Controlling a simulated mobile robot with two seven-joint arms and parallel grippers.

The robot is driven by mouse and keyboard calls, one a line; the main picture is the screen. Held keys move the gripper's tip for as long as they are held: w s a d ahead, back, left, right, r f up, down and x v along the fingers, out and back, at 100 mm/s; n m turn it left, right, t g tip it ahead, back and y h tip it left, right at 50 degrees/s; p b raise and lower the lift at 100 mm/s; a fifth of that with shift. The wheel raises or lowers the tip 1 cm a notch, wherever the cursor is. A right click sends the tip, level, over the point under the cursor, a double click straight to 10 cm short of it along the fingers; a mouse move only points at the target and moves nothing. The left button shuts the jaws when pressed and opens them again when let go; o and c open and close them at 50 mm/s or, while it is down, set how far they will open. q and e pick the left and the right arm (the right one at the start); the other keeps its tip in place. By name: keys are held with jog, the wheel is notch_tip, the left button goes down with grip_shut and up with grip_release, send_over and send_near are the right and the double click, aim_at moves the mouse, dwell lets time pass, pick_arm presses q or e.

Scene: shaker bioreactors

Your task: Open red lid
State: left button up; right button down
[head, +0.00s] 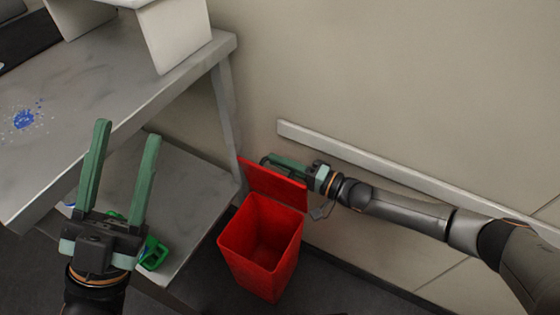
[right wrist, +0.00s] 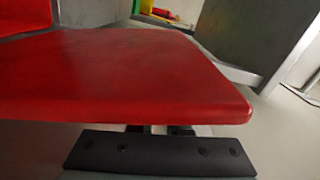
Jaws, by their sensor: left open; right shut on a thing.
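A red bin (head: 262,245) stands on the floor beside the grey table, and I can see into its empty-looking inside. Its red lid (head: 275,187) is tilted up at the bin's back edge, so the bin is open. My right gripper (head: 276,161) is at the lid's upper edge, shut on it; its fingers are partly hidden. In the right wrist view the lid (right wrist: 130,75) spans most of the picture and covers the fingertips. My left gripper (head: 128,130) is open and empty, in front of the table, well left of the bin.
A grey table (head: 150,85) with a lower shelf (head: 185,195) stands at the left. Blue specks (head: 24,119) lie on its top, and a green object (head: 153,253) is near the lower shelf. A wall with a pale rail (head: 350,155) runs behind the bin.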

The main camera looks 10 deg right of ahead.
jog(key=c, duration=0.9)
grip_release()
jog(key=shift+s+d, duration=0.1)
jog(key=shift+s+d, duration=0.15)
jog(key=shift+d, duration=0.15)
jog(key=shift+s+d+p, duration=0.35)
jog(key=shift+s+d, duration=0.1)
jog(key=shift+d, duration=0.15)
pick_arm(q)
jog(key=w+a+f+n+g+y+p, duration=0.1)
jog(key=w+f+n+y, duration=0.4)
jog(key=w+f+y, duration=0.1)
jog(key=shift+f+n+y+p, duration=0.4)
jog(key=shift+f+y, duration=0.3)
jog(key=shift+f, duration=0.65)
pick_arm(e)
jog(key=shift+v, duration=5.1)
pick_arm(q)
jog(key=shift+s, duration=0.1)
